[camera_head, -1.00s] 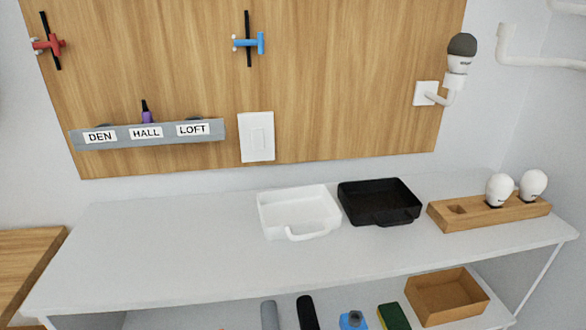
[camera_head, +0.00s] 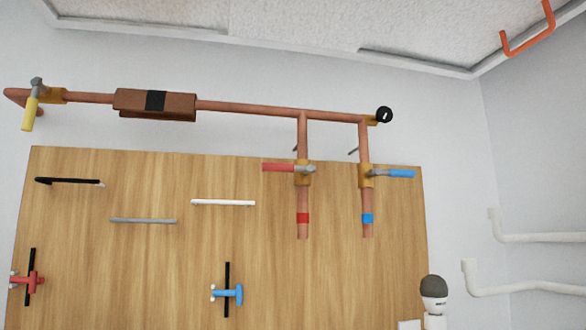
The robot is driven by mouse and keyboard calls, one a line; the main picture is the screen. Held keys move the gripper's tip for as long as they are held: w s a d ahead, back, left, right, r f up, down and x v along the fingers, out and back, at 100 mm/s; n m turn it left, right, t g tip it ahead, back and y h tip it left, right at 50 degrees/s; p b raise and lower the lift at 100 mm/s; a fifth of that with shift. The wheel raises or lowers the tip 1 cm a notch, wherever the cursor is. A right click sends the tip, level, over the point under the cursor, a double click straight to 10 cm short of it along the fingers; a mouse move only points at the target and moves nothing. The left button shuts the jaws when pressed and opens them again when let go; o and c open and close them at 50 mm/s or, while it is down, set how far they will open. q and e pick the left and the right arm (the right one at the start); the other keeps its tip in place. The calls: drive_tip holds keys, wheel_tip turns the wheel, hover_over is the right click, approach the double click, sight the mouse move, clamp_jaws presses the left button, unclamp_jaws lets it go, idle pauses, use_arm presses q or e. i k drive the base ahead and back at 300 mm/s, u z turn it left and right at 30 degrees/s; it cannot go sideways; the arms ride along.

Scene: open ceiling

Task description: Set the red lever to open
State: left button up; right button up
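The red lever (camera_head: 279,167) sits on a brass valve body (camera_head: 303,173) on a vertical copper pipe. The lever points left, level and crosswise to its pipe. A red band (camera_head: 302,218) marks that pipe below the valve. Neither of my grippers shows in the head view.
A blue lever (camera_head: 401,173) points right from the neighbouring pipe, which has a blue band (camera_head: 367,218). A yellow lever (camera_head: 30,113) hangs down at the left end of the horizontal copper pipe (camera_head: 250,107). A black round gauge (camera_head: 384,114) is at the right end. Below, red (camera_head: 27,281) and blue (camera_head: 227,294) tap-like fittings are on the wooden board (camera_head: 130,260).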

sight(266, 166)
drive_tip(key=z, duration=0.75)
drive_tip(key=k, duration=0.65)
drive_tip(key=u, duration=1)
